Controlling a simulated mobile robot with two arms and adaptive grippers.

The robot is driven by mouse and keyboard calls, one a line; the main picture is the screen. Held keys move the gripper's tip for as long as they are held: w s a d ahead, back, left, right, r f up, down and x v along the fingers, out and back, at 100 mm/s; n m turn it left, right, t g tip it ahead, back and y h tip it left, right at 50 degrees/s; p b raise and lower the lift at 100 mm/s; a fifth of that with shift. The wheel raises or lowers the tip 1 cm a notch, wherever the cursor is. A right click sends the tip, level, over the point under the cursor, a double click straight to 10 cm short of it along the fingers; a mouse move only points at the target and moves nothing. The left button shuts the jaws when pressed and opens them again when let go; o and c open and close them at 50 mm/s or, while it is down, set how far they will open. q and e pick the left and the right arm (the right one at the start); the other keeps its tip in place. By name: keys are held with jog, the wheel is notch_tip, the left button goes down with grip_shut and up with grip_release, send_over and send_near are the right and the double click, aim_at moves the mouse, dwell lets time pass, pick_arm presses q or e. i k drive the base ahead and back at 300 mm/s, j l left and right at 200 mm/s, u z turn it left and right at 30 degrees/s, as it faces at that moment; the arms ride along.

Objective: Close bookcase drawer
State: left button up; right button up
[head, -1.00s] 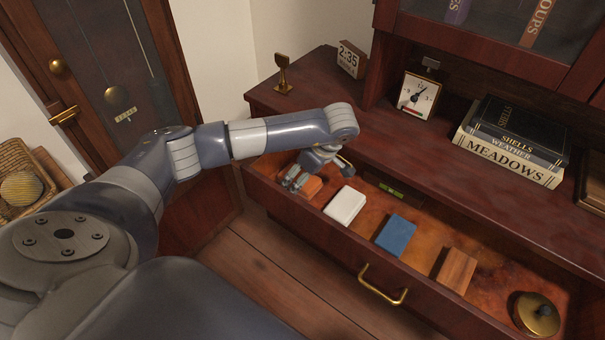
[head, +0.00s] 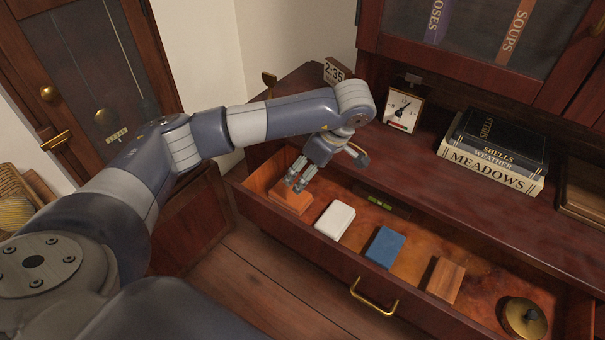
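The bookcase drawer (head: 318,262) is pulled out below the dark red-brown bookcase top (head: 440,195). Its brass handle (head: 373,297) is on the middle of the front panel. My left gripper (head: 297,187) hangs over the left end of the drawer, its fingers pointing down beside or above an orange block (head: 291,200). The fingers look parted with nothing visibly between them; contact with the block cannot be told. My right gripper is not in view.
The drawer holds a white block (head: 335,220), a blue block (head: 384,247), a wooden block (head: 445,280) and a round brass object (head: 524,318). Floor (head: 240,275) is clear before the drawer.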

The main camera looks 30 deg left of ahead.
aim_at(493, 277)
jog(key=k, duration=1)
